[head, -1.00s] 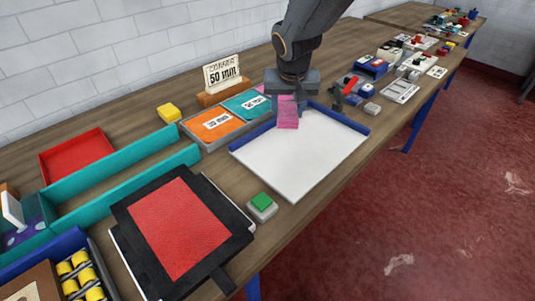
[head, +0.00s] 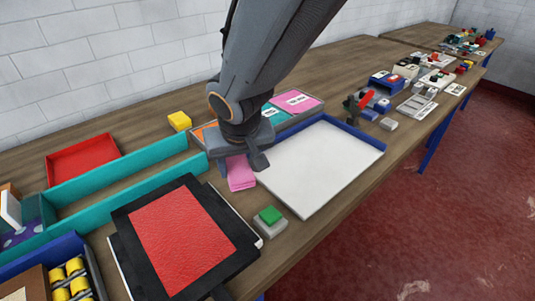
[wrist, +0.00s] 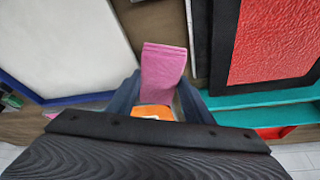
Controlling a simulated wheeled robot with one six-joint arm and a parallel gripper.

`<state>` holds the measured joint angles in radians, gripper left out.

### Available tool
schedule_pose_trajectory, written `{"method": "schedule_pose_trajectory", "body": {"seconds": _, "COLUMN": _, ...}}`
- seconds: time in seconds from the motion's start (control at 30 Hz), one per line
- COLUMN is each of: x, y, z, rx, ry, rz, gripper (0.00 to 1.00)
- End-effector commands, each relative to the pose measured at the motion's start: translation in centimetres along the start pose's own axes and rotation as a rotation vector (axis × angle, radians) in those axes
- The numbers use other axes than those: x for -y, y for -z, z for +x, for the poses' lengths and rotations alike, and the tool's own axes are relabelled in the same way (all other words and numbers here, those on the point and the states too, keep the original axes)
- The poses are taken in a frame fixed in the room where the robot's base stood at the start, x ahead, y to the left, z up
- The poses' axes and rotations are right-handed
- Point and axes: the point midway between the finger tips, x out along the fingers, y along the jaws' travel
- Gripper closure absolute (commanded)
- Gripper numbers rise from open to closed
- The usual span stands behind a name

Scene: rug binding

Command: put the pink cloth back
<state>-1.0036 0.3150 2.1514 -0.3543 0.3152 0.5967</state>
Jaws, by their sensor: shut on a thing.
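The pink cloth (head: 241,174) is a small folded piece hanging from my gripper (head: 238,160). In the wrist view, the pink cloth (wrist: 164,66) sticks out between the two fingers of my gripper (wrist: 158,98), which is shut on it. In the head view, it shows between the white board and the black-framed red panel, on the near side of the sorter. The sorter has a pink section (head: 297,101), a teal section (head: 268,111) and an orange section (head: 198,134). My arm hides much of the orange and teal sections.
The white board (head: 315,165) with blue edging lies to the right. The black-framed red panel (head: 182,235) and a green button (head: 270,215) are in front. Teal rails (head: 120,176), a red tray (head: 80,157) and a yellow block (head: 179,120) are to the left.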

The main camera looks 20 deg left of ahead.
Motion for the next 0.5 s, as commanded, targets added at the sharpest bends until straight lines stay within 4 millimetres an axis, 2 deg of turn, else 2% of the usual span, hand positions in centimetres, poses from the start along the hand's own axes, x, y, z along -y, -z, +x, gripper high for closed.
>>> {"method": "schedule_pose_trajectory", "body": {"seconds": 0.1, "x": 0.0, "y": -0.7, "z": 1.5, "rx": 0.002, "ry": 0.000, "rz": 0.001, "gripper": 0.75}}
{"method": "schedule_pose_trajectory", "body": {"seconds": 0.5, "x": 0.0, "y": -2.2, "z": 5.4, "rx": 0.000, "ry": 0.001, "rz": 0.001, "gripper": 0.75}}
